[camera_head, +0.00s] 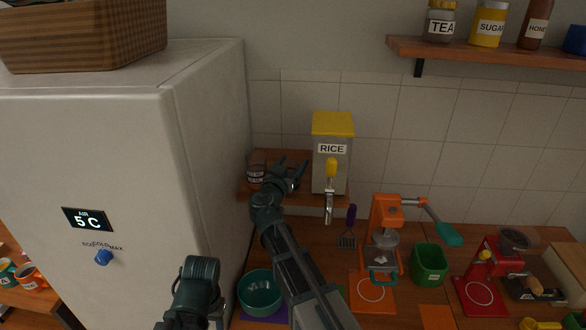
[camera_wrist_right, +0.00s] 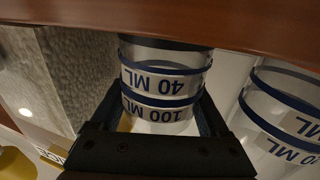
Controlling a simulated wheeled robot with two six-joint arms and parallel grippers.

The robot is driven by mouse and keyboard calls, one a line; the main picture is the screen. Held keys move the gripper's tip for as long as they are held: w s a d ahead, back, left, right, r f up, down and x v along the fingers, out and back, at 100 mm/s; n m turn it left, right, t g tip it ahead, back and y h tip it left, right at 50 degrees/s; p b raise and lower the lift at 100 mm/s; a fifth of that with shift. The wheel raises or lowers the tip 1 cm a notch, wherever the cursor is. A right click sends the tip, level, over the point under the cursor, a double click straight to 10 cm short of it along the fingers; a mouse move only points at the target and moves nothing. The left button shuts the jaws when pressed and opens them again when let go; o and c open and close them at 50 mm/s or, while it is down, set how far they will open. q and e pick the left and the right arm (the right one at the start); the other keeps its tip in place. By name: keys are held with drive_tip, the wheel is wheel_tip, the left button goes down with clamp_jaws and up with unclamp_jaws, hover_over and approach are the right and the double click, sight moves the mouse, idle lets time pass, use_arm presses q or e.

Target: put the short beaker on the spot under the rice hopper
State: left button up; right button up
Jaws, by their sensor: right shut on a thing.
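My right gripper (camera_head: 288,174) is at the wooden shelf beside the rice hopper (camera_head: 332,160). It is shut on a clear beaker with blue bands, marked 40 ML and 100 ML, which the right wrist view shows between the fingers (camera_wrist_right: 165,90). The beaker appears inverted there, close to the wooden shelf surface; I cannot tell whether it touches it. A second beaker (camera_wrist_right: 285,125) stands beside it in that view, and a beaker (camera_head: 256,173) stands on the shelf at the left in the head view. The spot under the hopper's spout (camera_head: 328,212) cannot be made out; my arm partly covers that area.
The fridge (camera_head: 100,150) walls off the left. A jar shelf (camera_head: 470,52) hangs above.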

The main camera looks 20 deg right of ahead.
drive_tip(key=shift+f, duration=0.1)
drive_tip(key=o, duration=1.1)
drive_tip(key=shift+r, duration=0.35)
drive_tip(key=v, duration=1.2)
drive_tip(key=shift+a+f, duration=0.1)
drive_tip(key=shift+f, duration=0.1)
